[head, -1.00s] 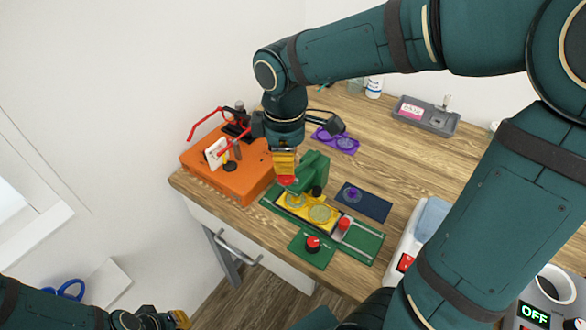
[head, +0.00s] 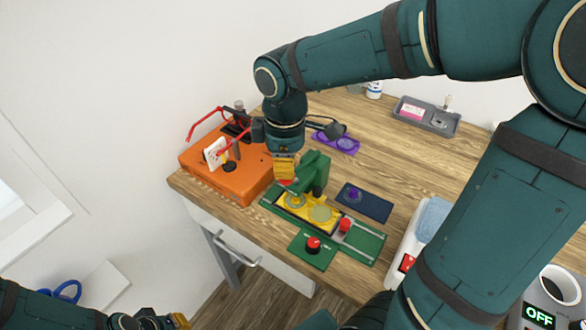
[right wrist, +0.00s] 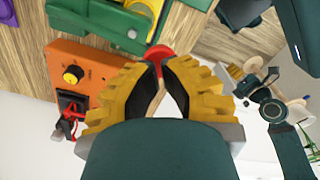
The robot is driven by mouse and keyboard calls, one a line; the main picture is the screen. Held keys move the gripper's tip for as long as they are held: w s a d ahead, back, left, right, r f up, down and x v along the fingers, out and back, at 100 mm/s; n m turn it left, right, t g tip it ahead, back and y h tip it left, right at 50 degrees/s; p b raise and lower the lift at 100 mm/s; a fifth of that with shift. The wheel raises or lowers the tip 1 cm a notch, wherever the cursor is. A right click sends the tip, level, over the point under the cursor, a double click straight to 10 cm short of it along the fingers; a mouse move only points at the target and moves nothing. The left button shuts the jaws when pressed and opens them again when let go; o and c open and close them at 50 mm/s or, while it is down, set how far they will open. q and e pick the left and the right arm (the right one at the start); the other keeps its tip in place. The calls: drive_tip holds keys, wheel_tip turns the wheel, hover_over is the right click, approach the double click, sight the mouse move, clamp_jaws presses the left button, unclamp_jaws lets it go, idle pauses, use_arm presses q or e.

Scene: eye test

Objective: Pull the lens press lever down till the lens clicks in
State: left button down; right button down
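The green lens press (head: 316,172) stands on its green base at the near edge of the table, over a yellow carrier (head: 309,225) with two round lens seats. The press lever ends in a red knob (right wrist: 158,50), seen at the fingertips in the right wrist view. My right gripper (head: 285,180) points down over it. Its yellow fingers (right wrist: 161,65) lean together, with the knob's lower part seemingly between the tips. The fingers hide most of the knob in the head view. My left gripper (head: 180,322) is at the bottom left, cut off and away from the press.
An orange box (head: 215,185) with a red spectacle frame (head: 203,124) stands just left of the press. A white device (head: 402,250) stands right.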

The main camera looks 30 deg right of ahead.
sight(286, 182)
drive_tip(key=shift+f+b, duration=1.85)
drive_tip(key=shift+f, duration=0.8)
idle(0.6)
idle(0.4)
drive_tip(key=shift+r+p, duration=2.45)
drive_tip(key=shift+r, duration=0.3)
drive_tip(key=shift+r+p, duration=2.15)
drive_tip(key=shift+r, duration=0.25)
